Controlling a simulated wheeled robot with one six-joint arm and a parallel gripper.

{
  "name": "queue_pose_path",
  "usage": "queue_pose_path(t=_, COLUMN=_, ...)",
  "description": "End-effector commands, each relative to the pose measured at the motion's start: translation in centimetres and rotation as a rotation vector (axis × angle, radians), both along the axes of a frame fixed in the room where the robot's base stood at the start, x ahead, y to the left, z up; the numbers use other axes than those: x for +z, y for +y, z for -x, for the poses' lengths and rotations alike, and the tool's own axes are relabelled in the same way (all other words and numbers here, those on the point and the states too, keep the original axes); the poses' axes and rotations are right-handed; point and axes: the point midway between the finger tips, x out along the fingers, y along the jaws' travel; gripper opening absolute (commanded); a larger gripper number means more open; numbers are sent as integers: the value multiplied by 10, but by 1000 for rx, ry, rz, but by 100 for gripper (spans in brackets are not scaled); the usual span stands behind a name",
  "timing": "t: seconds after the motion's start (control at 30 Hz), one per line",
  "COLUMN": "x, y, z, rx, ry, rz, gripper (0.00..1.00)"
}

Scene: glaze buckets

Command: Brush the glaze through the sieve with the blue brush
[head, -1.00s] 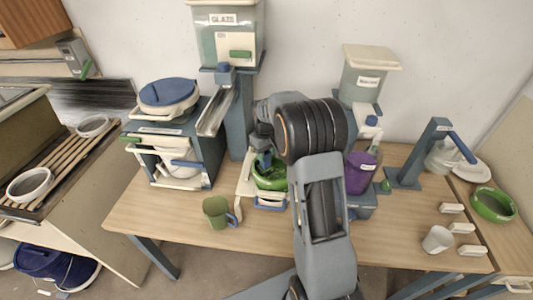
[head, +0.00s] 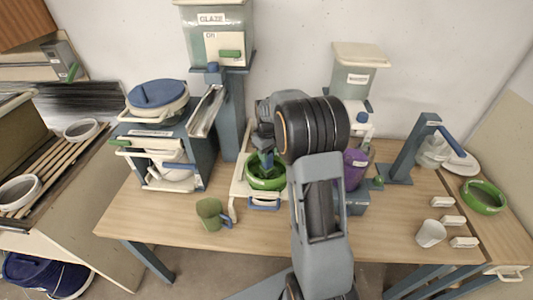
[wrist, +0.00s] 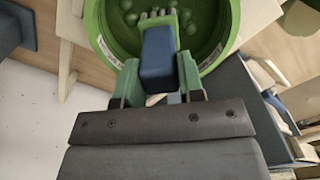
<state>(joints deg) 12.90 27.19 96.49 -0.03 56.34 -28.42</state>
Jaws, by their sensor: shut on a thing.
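The green sieve (head: 267,183) stands on a pale stand near the middle of the table, partly behind my arm. In the wrist view the sieve (wrist: 232,30) shows as a round green bowl with several small green lumps inside. The blue brush (wrist: 158,58) has a blue block handle, and pale bristles show at its far end, over the inside of the sieve. My gripper (wrist: 158,82) is shut on the brush handle, one green finger on each side. I cannot tell whether the bristles touch the mesh. In the head view the brush (head: 267,160) is mostly hidden by my wrist.
The glaze tank (head: 215,40) stands behind, with a metal chute (head: 207,110). A blue-lidded bucket (head: 158,94) sits on a rack at left. A green mug (head: 211,213) stands in front. A purple container (head: 354,168) is close right of my arm. Another green ring (head: 483,197) lies far right.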

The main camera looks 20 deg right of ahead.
Motion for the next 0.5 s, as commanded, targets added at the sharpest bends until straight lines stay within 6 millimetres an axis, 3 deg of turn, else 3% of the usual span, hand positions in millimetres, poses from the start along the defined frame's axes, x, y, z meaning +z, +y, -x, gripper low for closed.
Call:
queue_pose_path(t=0.17, x=9, y=0, z=1, rx=0, ry=7, rz=-1, gripper=0)
queue_pose_path(t=0.5, x=54, y=0, z=0, rx=0, ry=0, rz=0, gripper=0)
